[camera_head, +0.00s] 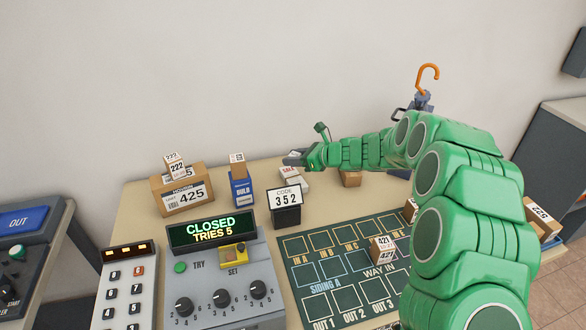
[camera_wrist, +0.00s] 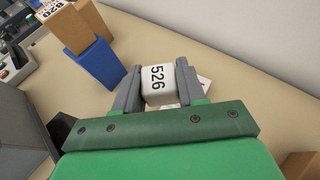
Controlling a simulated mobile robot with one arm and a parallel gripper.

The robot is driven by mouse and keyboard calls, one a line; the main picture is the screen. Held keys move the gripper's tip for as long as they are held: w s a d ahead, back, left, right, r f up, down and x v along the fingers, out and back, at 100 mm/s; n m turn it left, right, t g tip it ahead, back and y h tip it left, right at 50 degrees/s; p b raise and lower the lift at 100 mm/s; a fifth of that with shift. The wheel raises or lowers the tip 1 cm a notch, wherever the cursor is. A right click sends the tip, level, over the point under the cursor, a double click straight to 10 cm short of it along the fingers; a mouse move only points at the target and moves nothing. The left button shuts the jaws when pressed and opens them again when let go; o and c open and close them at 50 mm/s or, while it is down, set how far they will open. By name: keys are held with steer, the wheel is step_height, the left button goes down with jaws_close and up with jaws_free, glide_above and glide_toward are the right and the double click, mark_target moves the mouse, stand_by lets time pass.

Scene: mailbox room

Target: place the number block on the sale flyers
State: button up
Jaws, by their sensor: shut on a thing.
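A white number block marked 526 (camera_wrist: 158,84) is between the two grey fingers of my gripper (camera_wrist: 156,92), which is shut on it, in the wrist view. In the head view my gripper (camera_head: 293,158) is over the table, left of the arm. A white stack with red print, which looks like the sale flyers (camera_head: 292,179), lies just below my gripper there. In the wrist view a white piece of it (camera_wrist: 204,84) shows beside the right finger; the block and fingers hide the rest. I cannot tell whether the block touches the stack.
A blue box (camera_head: 241,190) with a small carton on top stands left of the gripper. A black code stand reading 352 (camera_head: 286,207) is in front. A large carton marked 425 (camera_head: 183,191) is farther left. A small brown box (camera_head: 350,178) stands to the right. A siding board (camera_head: 337,267) lies nearer.

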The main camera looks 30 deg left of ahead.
mark_target(293, 176)
steer(key=shift+w+a+f, duration=0.3)
steer(key=shift+w+f, duration=0.1)
steer(key=shift+f, duration=0.2)
steer(key=shift+w+a+f, duration=0.35)
steer(key=shift+f, duration=0.2)
steer(key=shift+w+a+f, duration=0.3)
steer(key=shift+w+f, duration=0.1)
steer(key=shift+f, duration=1.65)
steer(key=shift+f, duration=0.1)
steer(key=o, duration=1)
steer(key=shift+d, duration=0.1)
steer(key=v, duration=1.2)
